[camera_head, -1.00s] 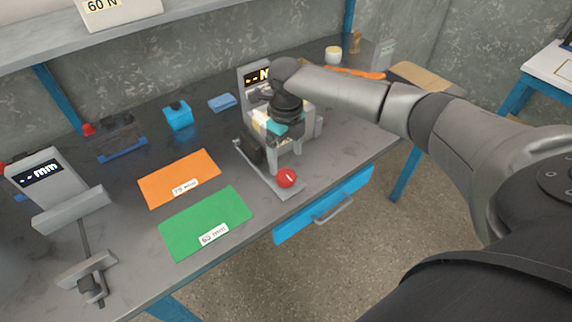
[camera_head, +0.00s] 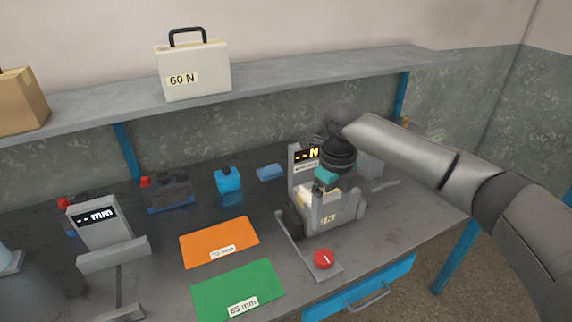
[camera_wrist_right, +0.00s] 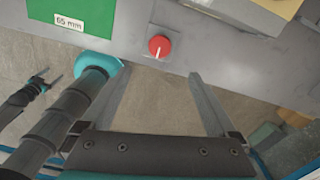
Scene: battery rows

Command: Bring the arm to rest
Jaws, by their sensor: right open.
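My right arm (camera_head: 420,150) reaches in from the right over the bench. Its gripper (camera_head: 318,203) hangs in front of the grey tester with the "--N" display (camera_head: 306,156), and its fingers are hard to tell from the grey tester body. In the right wrist view the right gripper (camera_wrist_right: 158,104) has its two fingers wide apart with nothing between them. The floor and the bench edge show beyond the fingers. My left gripper (camera_wrist_right: 46,82) shows small at the left of the right wrist view, its fingers apart and empty; it is outside the head view.
A "--mm" gauge (camera_head: 100,232) stands further left. Blue blocks lie behind. A shelf (camera_head: 300,82) with a "60 N" case (camera_head: 192,72) runs above.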

